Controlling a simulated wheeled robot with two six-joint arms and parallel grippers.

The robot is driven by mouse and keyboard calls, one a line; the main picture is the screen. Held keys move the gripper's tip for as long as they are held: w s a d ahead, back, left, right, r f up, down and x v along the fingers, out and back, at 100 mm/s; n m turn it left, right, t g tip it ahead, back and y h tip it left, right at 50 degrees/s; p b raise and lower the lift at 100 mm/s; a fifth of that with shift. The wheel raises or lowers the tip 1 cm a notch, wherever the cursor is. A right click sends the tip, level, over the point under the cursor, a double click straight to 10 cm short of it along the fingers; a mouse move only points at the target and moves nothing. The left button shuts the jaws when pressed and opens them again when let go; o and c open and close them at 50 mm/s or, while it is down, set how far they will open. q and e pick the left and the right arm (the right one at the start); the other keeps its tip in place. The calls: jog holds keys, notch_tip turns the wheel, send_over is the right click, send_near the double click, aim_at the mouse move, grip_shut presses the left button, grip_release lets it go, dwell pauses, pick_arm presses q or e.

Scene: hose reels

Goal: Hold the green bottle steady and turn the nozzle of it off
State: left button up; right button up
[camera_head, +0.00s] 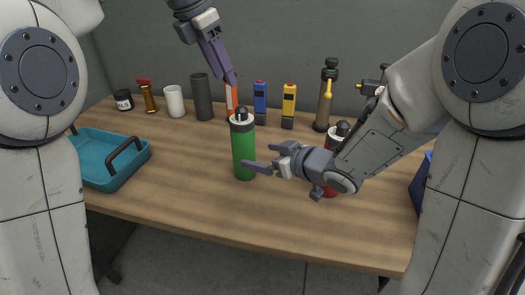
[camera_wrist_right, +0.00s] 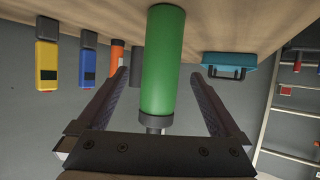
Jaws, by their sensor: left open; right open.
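The green bottle (camera_head: 243,143) stands upright on the table, with a grey and black nozzle (camera_head: 241,117) on top. My right gripper (camera_head: 258,156) is open at the bottle's right side, at the height of its body. In the right wrist view, which is upside down, the green bottle (camera_wrist_right: 162,60) shows between the two spread fingers, with visible gaps on both sides. Its nozzle (camera_wrist_right: 156,125) is partly cut off by the gripper body. My left gripper (camera_head: 229,76) is open and empty, above and slightly behind the bottle top. It is seen nearly edge-on.
A red bottle (camera_head: 331,190) stands right of the green one, partly hidden by my right arm. Blue (camera_head: 260,100) and yellow (camera_head: 289,102) devices, an orange tube (camera_head: 231,98) and a dark cylinder (camera_head: 202,98) stand behind. A teal tray (camera_head: 108,176) is left. The front table is clear.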

aim_at(238, 149)
jog(key=shift+w+a+r+y, duration=0.15)
jog(key=shift+y, duration=0.15)
jog(key=x, duration=1)
jog(key=shift+w+a+r, duration=0.1)
jog(key=shift+w, duration=0.05)
